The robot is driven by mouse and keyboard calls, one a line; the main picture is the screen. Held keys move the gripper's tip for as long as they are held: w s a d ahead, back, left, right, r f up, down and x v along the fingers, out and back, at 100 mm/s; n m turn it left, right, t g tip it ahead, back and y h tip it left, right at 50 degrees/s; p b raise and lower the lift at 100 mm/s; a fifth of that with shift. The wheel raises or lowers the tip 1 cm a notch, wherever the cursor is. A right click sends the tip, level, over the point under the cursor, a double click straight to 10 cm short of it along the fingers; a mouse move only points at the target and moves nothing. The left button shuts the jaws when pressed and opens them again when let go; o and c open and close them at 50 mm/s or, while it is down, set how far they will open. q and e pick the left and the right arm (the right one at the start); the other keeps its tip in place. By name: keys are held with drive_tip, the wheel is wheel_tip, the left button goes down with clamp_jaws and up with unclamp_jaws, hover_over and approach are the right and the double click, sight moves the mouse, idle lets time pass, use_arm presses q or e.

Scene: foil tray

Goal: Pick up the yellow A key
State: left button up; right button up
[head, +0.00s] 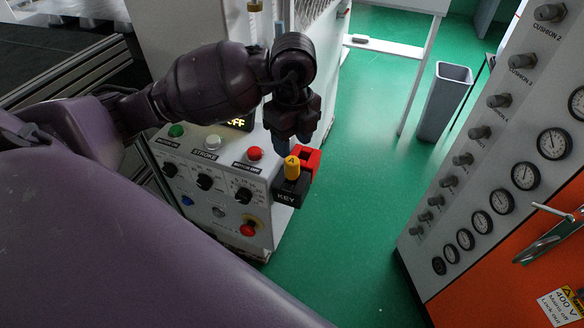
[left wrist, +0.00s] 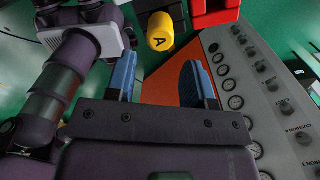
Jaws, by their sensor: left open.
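The yellow A key (head: 291,168) stands upright in a black holder marked KEY (head: 290,190) on the front right corner of the control panel. A red part (head: 307,160) sits right beside it. My left gripper (head: 300,148) hangs just above and behind the key, near the red part. In the left wrist view the yellow key (left wrist: 160,31) shows its letter A, beyond the two blue fingertips (left wrist: 160,78) of my left gripper. The fingers are apart with nothing between them, and the key is clear of them.
The control panel (head: 218,180) has several buttons and knobs, with a red emergency button (head: 250,226) low down. A gauge cabinet (head: 480,190) stands at the right. A grey bin (head: 444,102) stands behind on the green floor (head: 350,215), which is clear between panel and cabinet.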

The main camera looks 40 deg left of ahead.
sight(291, 160)
use_arm(q)
wheel_tip(291, 160, down, 4)
drive_tip(key=shift+r, duration=0.15)
wheel_tip(291, 160, down, 5)
drive_tip(key=shift+a+r, duration=0.15)
drive_tip(key=shift+r, duration=0.05)
drive_tip(key=shift+f, duration=0.35)
use_arm(e)
drive_tip(key=shift+r, duration=0.15)
